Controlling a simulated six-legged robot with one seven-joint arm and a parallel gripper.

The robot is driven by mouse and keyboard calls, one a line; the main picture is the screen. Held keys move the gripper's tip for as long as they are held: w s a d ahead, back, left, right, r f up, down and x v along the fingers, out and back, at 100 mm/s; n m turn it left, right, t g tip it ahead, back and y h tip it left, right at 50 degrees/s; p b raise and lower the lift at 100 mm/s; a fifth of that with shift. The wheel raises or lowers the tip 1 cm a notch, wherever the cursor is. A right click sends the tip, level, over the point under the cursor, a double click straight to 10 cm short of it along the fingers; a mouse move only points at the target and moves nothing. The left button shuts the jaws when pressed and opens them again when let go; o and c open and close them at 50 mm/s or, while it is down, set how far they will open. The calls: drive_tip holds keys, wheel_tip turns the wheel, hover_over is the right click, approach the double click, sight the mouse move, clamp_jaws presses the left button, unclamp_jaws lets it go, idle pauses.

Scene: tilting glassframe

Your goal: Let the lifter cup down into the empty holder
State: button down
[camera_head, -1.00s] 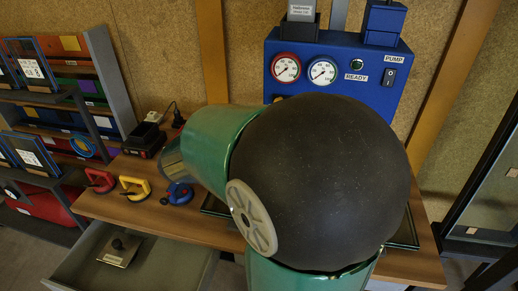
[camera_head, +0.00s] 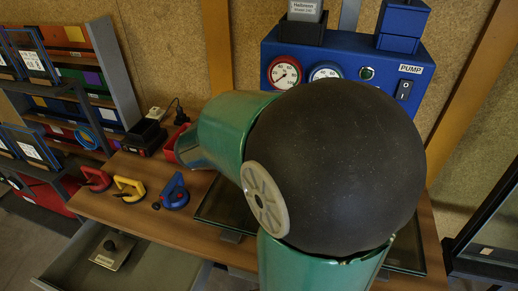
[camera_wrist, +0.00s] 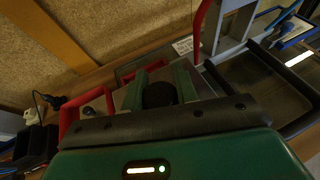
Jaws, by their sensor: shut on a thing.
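In the wrist view my gripper (camera_wrist: 160,88) has its two green fingers closed on a dark round part, which I take to be the lifter cup (camera_wrist: 158,96). Most of the cup is hidden by the fingers and my gripper's body. A red-walled holder or bin (camera_wrist: 85,112) is left of the fingers, and more red edging shows behind them. I cannot tell which is the empty holder, or whether the cup touches anything below. In the head view my arm covers the middle of the bench and my gripper is hidden.
Red (camera_head: 96,179), yellow (camera_head: 129,188) and blue (camera_head: 173,192) lifters sit on the bench's left side. The blue pump box (camera_head: 345,65) stands at the back. An open drawer (camera_head: 150,268) juts out in front. In the wrist view a dark tray (camera_wrist: 262,85) is at right.

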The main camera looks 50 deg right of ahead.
drive_tip(key=w+d+f, duration=0.7)
drive_tip(key=d+f, duration=0.4)
drive_tip(key=f, duration=0.1)
drive_tip(key=shift+w+d+f, duration=0.15)
drive_tip(key=shift+f, duration=0.25)
drive_tip(key=c, duration=1.1)
unclamp_jaws()
drive_tip(key=shift+f, duration=0.15)
